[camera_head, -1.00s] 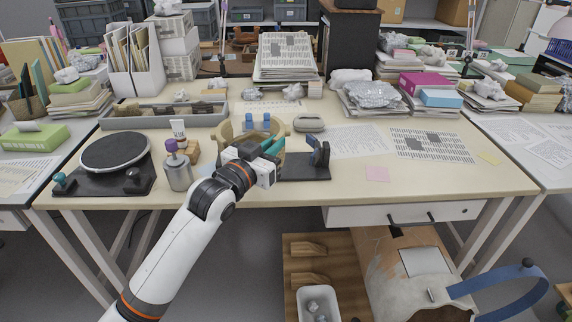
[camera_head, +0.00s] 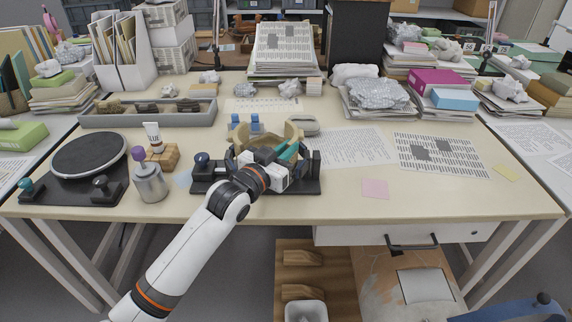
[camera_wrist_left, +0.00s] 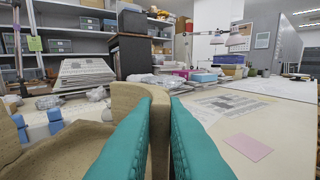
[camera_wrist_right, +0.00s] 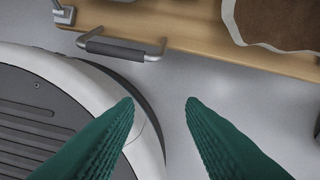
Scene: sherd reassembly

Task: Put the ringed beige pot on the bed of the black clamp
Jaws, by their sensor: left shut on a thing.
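The beige pot (camera_head: 238,152) is above the middle of the black clamp (camera_head: 207,187), between its left knob and right upright. My arm hides the pot's underside, so I cannot tell whether it touches the bed. My left gripper (camera_head: 289,152) is shut on the pot's wall at the right. In the left wrist view the teal fingers pinch the beige wall (camera_wrist_left: 160,112) from both sides, with blue pieces (camera_wrist_left: 55,122) on the pot's far side. My right gripper (camera_wrist_right: 160,101) is apart and empty in the right wrist view, over the floor.
A black turntable (camera_head: 90,155), a grey bottle (camera_head: 150,184) and a wooden block with a tube (camera_head: 160,157) stand left of the clamp. A grey tray (camera_head: 148,119) lies behind. Printed sheets (camera_head: 350,147) and a pink note (camera_head: 375,188) lie right. The table's front right is clear.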

